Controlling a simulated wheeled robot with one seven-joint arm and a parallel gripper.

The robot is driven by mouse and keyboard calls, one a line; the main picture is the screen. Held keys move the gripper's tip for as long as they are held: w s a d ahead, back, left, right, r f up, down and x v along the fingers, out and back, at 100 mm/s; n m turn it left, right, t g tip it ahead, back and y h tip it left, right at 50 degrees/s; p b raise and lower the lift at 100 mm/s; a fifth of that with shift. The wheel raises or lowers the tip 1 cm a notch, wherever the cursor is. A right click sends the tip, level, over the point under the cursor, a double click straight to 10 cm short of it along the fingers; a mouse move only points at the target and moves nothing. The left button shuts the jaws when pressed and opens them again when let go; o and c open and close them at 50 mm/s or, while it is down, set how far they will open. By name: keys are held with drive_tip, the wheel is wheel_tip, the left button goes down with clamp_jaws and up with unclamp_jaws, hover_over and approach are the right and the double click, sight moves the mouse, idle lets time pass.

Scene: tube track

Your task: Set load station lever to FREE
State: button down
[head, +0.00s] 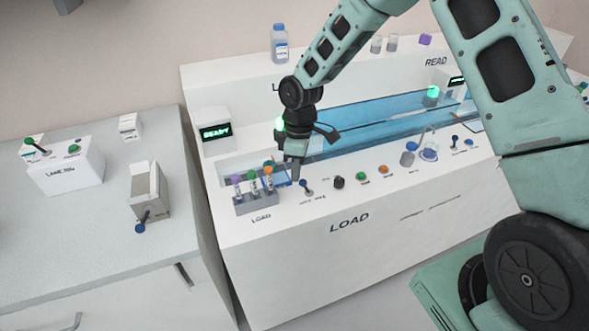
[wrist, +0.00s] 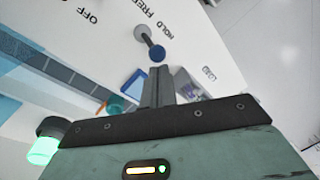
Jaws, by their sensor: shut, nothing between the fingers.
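The load station lever (head: 304,184) is a small stick with a dark blue knob on the white bench, just right of the tube rack. In the wrist view the lever (wrist: 157,53) has a grey round base, and its knob leans toward the HOLD side, away from FREE. The HOLD and FREE labels are printed beside it. My gripper (head: 294,175) is shut and empty, pointing down close to the left of the lever. In the wrist view my gripper's fingertips (wrist: 160,72) are just below the knob; I cannot tell whether they touch it.
The tube rack (head: 256,204) with several capped tubes stands left of my gripper. A black knob (head: 338,181) and coloured buttons lie to the right. A blue channel (head: 370,120) runs behind, with a READY display (head: 214,132) at its left. The bench front near LOAD is clear.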

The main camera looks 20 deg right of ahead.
sight(310, 188)
drive_tip(key=shift+d+r+y+p, duration=0.2)
drive_tip(key=shift+d+y+p, duration=0.2)
drive_tip(key=shift+y+p, duration=0.1)
drive_tip(key=shift+d+r+y+p, duration=0.15)
drive_tip(key=shift+d+y+p, duration=0.45)
drive_tip(key=shift+p, duration=0.1)
drive_tip(key=shift+d+y+p, duration=0.4)
drive_tip(key=shift+d+y, duration=0.1)
drive_tip(key=shift+y, duration=0.3)
drive_tip(key=d+y, duration=0.2)
drive_tip(key=y, duration=0.1)
drive_tip(key=shift+d+f, duration=0.15)
drive_tip(key=shift+f, duration=0.05)
drive_tip(key=shift+d+f+n, duration=0.1)
drive_tip(key=shift+d+n, duration=0.2)
drive_tip(key=shift+d, duration=0.05)
drive_tip(key=shift+s+a+f, duration=0.1)
drive_tip(key=shift+a, duration=0.05)
drive_tip(key=shift+a+f+b, duration=0.45)
drive_tip(key=shift+a, duration=0.15)
drive_tip(key=shift+r, duration=0.1)
drive_tip(key=shift+a+r, duration=0.1)
drive_tip(key=shift+r, duration=0.05)
